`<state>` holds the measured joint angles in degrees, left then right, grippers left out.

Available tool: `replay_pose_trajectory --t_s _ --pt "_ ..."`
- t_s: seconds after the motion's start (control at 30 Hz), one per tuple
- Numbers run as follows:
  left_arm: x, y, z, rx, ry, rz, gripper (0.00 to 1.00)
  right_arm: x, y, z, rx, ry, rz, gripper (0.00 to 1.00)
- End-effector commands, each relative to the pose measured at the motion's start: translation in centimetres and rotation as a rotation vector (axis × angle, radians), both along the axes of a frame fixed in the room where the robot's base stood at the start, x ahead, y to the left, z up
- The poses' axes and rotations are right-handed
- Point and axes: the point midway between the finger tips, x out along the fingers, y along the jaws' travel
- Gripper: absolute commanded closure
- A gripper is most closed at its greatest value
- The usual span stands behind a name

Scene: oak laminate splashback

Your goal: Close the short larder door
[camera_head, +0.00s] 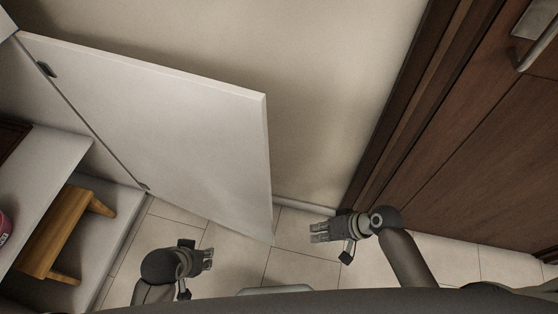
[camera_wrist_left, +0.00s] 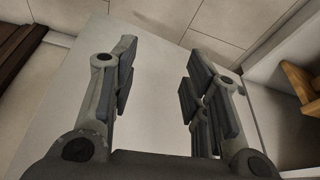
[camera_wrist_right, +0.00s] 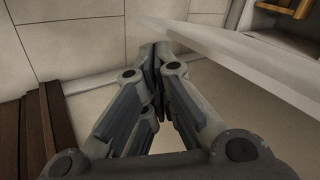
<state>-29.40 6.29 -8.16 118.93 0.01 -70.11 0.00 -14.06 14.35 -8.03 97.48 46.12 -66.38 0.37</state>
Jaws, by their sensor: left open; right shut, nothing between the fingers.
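The short larder door (camera_head: 170,125) is a plain white panel. It stands wide open, hinged on its left side to the larder (camera_head: 60,135). My left gripper (camera_head: 209,259) is open and empty, low in front of the door in the head view. The door panel (camera_wrist_left: 150,95) shows behind its fingers in the left wrist view. My right gripper (camera_head: 318,232) is shut and empty, to the right of the door's free edge and apart from it. The door's edge (camera_wrist_right: 235,45) also crosses the upper right of the right wrist view.
A wooden stool-like item (camera_head: 52,232) sits inside the larder, near a red object (camera_head: 4,228). A dark brown wooden door (camera_head: 470,140) with a metal handle stands at the right. A beige wall (camera_head: 320,80) is behind the larder door. Tiled floor (camera_head: 225,238) lies below.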

Motion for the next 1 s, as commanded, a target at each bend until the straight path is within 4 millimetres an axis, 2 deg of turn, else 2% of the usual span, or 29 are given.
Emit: replay_pose_trajectory --t_s 0.03,0.17,0.3,0.5,0.6,0.7,0.83,1.0 --pt "0.2 0.0 0.4 -0.001 -0.015 0.0 0.57 1.3 0.5 0.7 0.075 0.004 -0.009 1.0" --pt "0.6 -0.1 2.3 -0.006 -0.048 0.0 0.57 4.3 1.6 4.2 0.287 0.021 -0.032 1.0" --pt "0.7 -0.1 4.4 -0.011 -0.081 0.0 0.57 7.3 2.0 9.0 0.517 0.032 -0.047 1.0" --pt "0.7 -0.2 6.9 -0.017 -0.121 -0.001 0.57 10.7 1.2 16.2 0.797 0.037 -0.05 1.0" --pt "0.6 -0.2 7.7 -0.019 -0.135 -0.001 0.57 11.7 0.6 18.8 0.891 0.037 -0.049 1.0" --pt "0.5 -0.1 8.2 -0.02 -0.141 -0.001 0.57 12.2 0.1 20.5 0.95 0.036 -0.045 1.0" --pt "0.5 -0.2 8.6 -0.021 -0.148 -0.001 0.57 12.6 0.4 21.3 0.98 0.037 -0.043 1.0" --pt "0.9 -0.3 8.7 -0.025 -0.164 -0.002 0.57 13.1 2.7 21.5 0.983 0.036 -0.042 1.0"
